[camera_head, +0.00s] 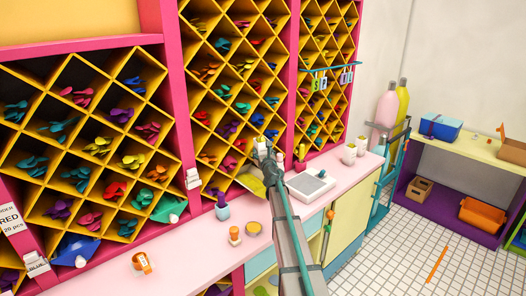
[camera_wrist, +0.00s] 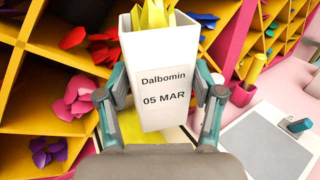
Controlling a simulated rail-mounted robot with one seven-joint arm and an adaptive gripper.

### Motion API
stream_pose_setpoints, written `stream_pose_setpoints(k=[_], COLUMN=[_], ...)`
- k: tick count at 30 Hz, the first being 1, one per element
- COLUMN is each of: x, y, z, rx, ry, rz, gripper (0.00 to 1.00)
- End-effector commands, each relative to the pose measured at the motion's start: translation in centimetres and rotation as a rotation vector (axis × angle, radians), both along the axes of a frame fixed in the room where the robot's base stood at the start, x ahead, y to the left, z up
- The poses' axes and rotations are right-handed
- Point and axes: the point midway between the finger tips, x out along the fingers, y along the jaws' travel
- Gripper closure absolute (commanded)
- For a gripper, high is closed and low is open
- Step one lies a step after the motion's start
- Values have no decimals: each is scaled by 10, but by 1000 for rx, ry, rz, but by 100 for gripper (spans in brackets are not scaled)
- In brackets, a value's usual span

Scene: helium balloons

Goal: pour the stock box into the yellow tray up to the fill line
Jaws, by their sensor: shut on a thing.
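My gripper (camera_head: 266,158) is shut on the stock box (camera_wrist: 152,112), a white box labelled "Dalbomin 05 MAR". In the wrist view the box stands between both fingers, about upright, with yellow pieces (camera_wrist: 152,15) showing at its open top. In the head view the box (camera_head: 259,143) is small and partly hidden by my gripper. The yellow tray (camera_head: 250,184) lies on the pink counter below and left of my gripper. In the wrist view only a yellow patch shows behind the box and fingers. The fill line cannot be made out.
A pale scale-like plate (camera_head: 308,186) sits on the counter (camera_head: 200,262) right of the tray. Yellow diamond shelves (camera_head: 235,85) full of coloured balloons rise close behind.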

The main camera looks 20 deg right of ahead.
Motion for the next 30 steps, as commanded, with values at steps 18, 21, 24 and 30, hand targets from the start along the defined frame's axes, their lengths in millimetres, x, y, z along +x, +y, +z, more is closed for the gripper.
stream_pose_setpoints(k=[18,21,24,30], x=[0,0,0,0], y=[-1,-2,-3,-5], z=[-28,-28,-28,-27], rx=[-12,-35,-56,-98], ry=[-1,0,0,0], rz=[0,0,0,0], gripper=[100,100,100,100])
